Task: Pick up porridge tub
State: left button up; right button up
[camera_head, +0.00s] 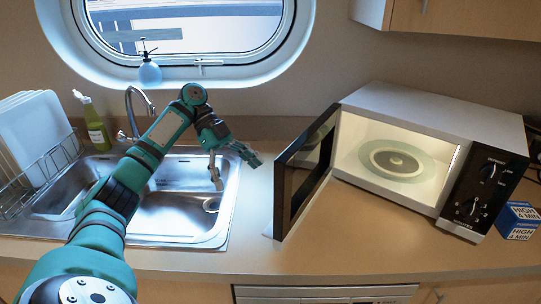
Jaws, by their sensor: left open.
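I cannot make out a tub that is surely the porridge tub. A small blue and white block (519,220) marked "HIGH 4 MIN" stands on the counter at the right, beside the microwave. My left gripper (236,171) is open and empty, its fingers spread above the right rim of the sink. It is well to the left of the microwave and the block. My right gripper is not in view.
The microwave (440,108) stands with its door (306,170) swung open toward the front; its turntable (396,163) is empty. The double sink (178,218), a soap bottle (96,126) and a dish rack with white boards (33,135) are at left. Counter in front of the microwave (370,240) is clear.

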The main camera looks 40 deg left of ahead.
aim_at(518, 221)
jog(key=k+l, duration=0.35)
jog(key=l, duration=0.15)
jog(key=k+l, duration=0.35)
jog(key=l, duration=0.2)
